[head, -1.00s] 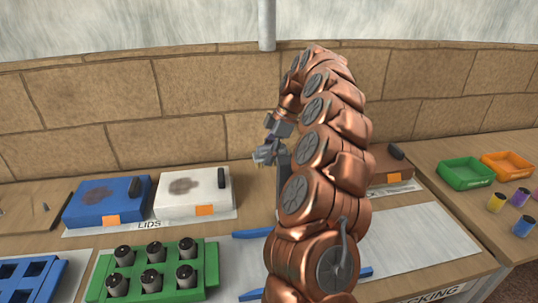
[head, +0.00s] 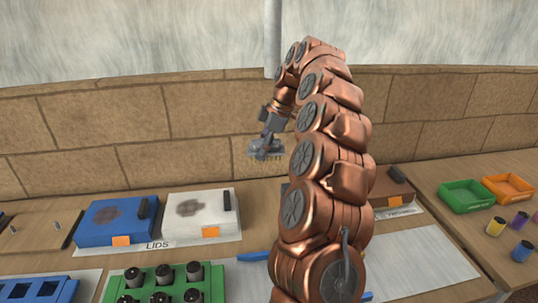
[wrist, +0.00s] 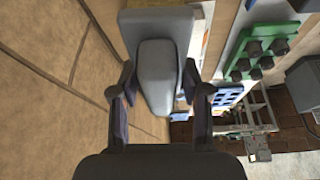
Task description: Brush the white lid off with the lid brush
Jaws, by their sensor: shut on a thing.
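The white lid (head: 188,228) lies flat on the bench in the head view, with a dark brownish smudge (head: 190,207) on top, a black handle (head: 227,200) at its right and an orange tag on its front edge. My gripper (head: 268,137) is up in the air to the right of the lid and above it, clear of it. It is shut on the grey lid brush (head: 265,151), whose bristles seem to point down. In the wrist view, the brush (wrist: 155,75) sits between the two fingers of my gripper (wrist: 158,90). The white lid cannot be made out there.
A smudged blue lid (head: 112,220) lies left of the white one. A brown lid (head: 392,190) is partly behind my arm. A green rack (head: 205,272) with several dark-topped cylinders stands in front. Green (head: 462,198) and orange trays (head: 510,188) are at the right. A stone wall runs behind.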

